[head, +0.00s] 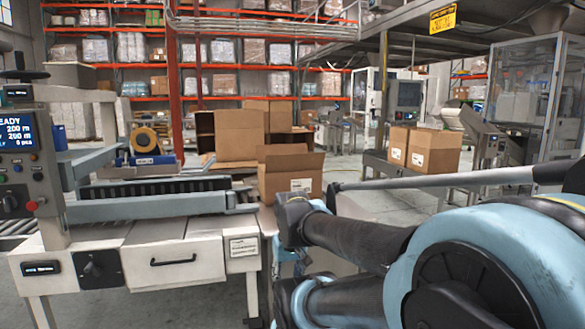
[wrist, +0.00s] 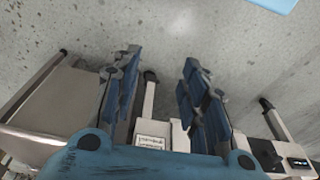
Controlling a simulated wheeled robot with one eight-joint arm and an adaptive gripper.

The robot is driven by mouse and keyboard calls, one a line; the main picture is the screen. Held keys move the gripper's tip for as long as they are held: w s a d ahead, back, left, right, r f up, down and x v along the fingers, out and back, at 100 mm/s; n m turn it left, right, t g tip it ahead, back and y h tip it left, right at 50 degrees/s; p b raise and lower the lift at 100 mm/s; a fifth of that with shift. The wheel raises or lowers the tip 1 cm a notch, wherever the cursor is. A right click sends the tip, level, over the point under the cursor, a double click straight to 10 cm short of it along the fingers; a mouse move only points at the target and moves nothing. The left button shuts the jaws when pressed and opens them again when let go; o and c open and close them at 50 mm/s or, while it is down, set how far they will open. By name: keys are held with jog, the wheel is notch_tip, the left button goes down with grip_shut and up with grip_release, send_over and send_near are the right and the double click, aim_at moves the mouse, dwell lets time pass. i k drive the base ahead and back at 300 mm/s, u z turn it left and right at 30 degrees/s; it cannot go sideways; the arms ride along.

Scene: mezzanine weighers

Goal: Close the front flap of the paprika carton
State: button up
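A brown carton (head: 287,183) with a white label stands just past the right end of the conveyor table in the head view. The carton is not recognisable in the wrist view.
The conveyor table (head: 190,255) with a control panel (head: 22,160) fills the left. Larger open cartons (head: 238,135) stand behind the carton.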

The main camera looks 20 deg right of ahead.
aim_at(301, 162)
jog(key=u, duration=2.05)
jog(key=k, duration=1.2)
jog(key=z, duration=1.7)
jog(key=i, duration=0.9)
jog(key=z, duration=0.05)
